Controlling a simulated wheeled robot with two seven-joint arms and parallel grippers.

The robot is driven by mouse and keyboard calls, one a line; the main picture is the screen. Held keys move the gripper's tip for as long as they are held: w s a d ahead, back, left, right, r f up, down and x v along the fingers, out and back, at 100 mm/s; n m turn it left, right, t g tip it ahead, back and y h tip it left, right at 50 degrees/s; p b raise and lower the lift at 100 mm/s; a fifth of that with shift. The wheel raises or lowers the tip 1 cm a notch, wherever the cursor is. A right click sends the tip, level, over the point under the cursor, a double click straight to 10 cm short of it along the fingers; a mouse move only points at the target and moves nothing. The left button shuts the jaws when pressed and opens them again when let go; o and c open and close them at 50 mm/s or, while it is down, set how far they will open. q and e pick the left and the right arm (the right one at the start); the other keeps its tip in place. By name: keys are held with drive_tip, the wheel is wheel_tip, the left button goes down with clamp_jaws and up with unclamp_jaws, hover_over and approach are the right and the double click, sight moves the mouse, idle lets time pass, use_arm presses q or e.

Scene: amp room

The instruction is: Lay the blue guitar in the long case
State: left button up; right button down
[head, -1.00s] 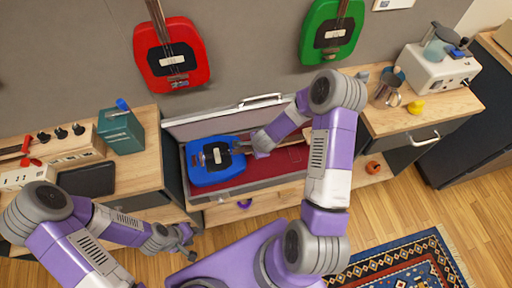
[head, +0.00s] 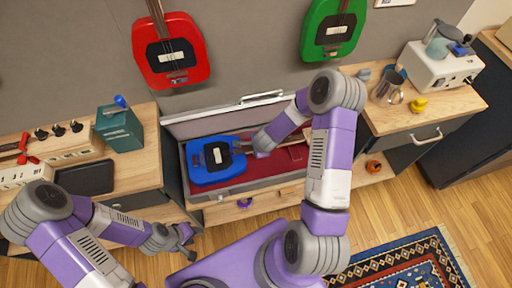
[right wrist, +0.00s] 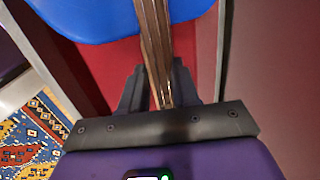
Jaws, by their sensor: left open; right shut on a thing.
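The blue guitar (head: 212,162) lies within the outline of the long open case (head: 285,180), its body at the case's left end. The case has a red lining, and its lid stands open at the back against the wall. My right gripper (head: 250,146) is over the case, shut on the guitar's neck. In the right wrist view the gripper (right wrist: 160,92) has the brown neck (right wrist: 152,45) between its fingers, with the blue body (right wrist: 110,12) beyond and red lining below. Whether the guitar touches the lining is hard to tell. My left gripper (head: 186,238) is open and empty in front of the left counter.
A red guitar (head: 172,62) and a green guitar (head: 328,30) hang on the wall. The left counter holds a teal box (head: 120,128) and a dark tray (head: 86,178). The right counter holds a metal jug (head: 386,86) and a white machine (head: 440,70). A patterned rug (head: 405,270) lies front right.

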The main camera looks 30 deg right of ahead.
drive_tip(key=shift+w+f+b, duration=0.1)
drive_tip(key=shift+f+b, duration=3)
drive_tip(key=shift+f, duration=0.25)
idle(0.4)
drive_tip(key=c, duration=0.8)
unclamp_jaws()
drive_tip(key=shift+c, duration=0.2)
drive_tip(key=shift+o, duration=0.4)
drive_tip(key=shift+s+f, duration=0.15)
drive_tip(key=shift+s, duration=0.05)
drive_tip(key=p+v, duration=0.3)
drive_tip(key=v, duration=0.4)
drive_tip(key=shift+r, duration=0.4)
